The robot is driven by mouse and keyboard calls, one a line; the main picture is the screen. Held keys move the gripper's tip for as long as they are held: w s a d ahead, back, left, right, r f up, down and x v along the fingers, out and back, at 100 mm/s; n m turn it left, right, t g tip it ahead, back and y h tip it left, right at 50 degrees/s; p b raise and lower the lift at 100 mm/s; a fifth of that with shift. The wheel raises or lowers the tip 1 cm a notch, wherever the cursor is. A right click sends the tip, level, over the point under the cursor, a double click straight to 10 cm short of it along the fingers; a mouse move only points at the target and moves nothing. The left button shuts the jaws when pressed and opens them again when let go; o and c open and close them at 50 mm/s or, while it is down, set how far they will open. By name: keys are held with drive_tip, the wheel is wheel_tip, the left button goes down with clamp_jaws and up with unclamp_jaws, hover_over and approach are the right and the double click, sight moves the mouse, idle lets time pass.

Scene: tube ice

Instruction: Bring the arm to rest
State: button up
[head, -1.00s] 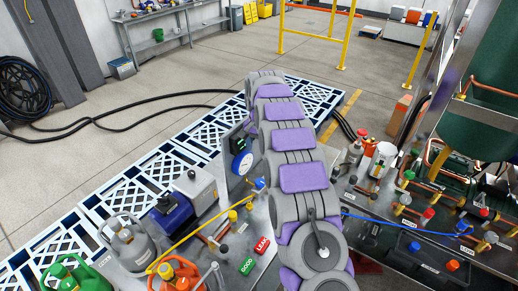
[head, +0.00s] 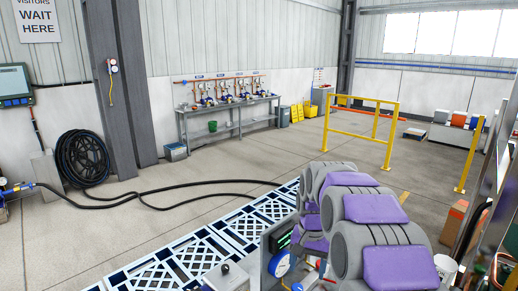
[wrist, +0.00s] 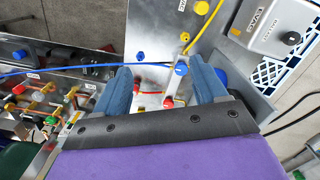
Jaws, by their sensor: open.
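My gripper (wrist: 161,68) shows in the wrist view as two blue-grey fingers spread apart, with nothing held between them. It hangs over a metal panel (wrist: 160,45) with coloured knobs, a blue hose and a yellow hose; whether the fingers touch anything there I cannot tell. In the head view, my grey arm with purple pads (head: 370,209) rises at the lower right, and the gripper end is out of sight.
A white and blue slatted platform (head: 235,233) lies beside the arm. A black hose (head: 150,195) crosses the floor from a coil (head: 82,160). A yellow rail (head: 360,105) and a workbench (head: 230,105) stand farther back, with open floor between. A grey box (wrist: 280,22) sits near the gripper.

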drive_tip(key=s+f+n+b, duration=0.2)
drive_tip(key=s, duration=1.7)
drive_tip(key=s+f+n+g+b, duration=0.1)
drive_tip(key=s+f+n, duration=0.1)
drive_tip(key=s, duration=1.7)
drive_tip(key=shift+s+d+n+b, duration=0.3)
drive_tip(key=shift+d+b, duration=0.05)
drive_tip(key=shift+d, duration=0.05)
